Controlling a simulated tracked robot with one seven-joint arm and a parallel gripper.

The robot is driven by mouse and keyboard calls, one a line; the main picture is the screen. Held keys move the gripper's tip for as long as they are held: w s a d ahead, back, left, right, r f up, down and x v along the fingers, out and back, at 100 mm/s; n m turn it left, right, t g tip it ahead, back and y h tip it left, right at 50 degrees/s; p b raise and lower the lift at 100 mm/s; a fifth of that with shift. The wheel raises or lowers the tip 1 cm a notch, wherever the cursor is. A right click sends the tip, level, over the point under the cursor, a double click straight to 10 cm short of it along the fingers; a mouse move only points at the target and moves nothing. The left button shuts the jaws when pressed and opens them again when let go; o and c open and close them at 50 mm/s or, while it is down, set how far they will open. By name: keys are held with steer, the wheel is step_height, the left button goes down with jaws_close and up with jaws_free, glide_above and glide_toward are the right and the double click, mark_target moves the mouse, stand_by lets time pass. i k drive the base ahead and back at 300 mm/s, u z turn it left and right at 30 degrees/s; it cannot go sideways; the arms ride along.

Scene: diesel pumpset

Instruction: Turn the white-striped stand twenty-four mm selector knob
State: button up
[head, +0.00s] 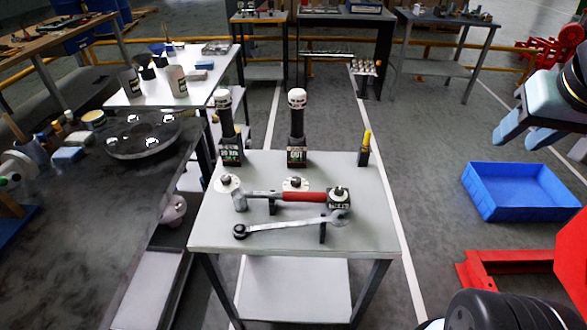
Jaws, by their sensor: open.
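A light grey table (350,238) stands in the middle of the head view. On it, two small dark knobs sit on white round discs, one at the left (227,181) and one near the middle (295,182). I cannot tell which of these is the white-striped twenty-four mm selector; stripes and markings are too small to read. My gripper (513,140) is at the upper right, with blue-grey fingers apart and empty, well away from the table.
A red-handled hammer (300,196) and a wrench (285,226) lie in front of the knobs. Two tall black posts with white tops (297,120) (224,120) and a yellow-topped piece (365,148) stand behind. A blue crate (515,205) and red frame (505,268) are on the right floor.

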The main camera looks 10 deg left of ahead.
mark_target(295, 182)
steer(key=u, duration=0.1)
steer(key=k, duration=0.95)
steer(key=u, duration=0.35)
steer(key=i, duration=0.95)
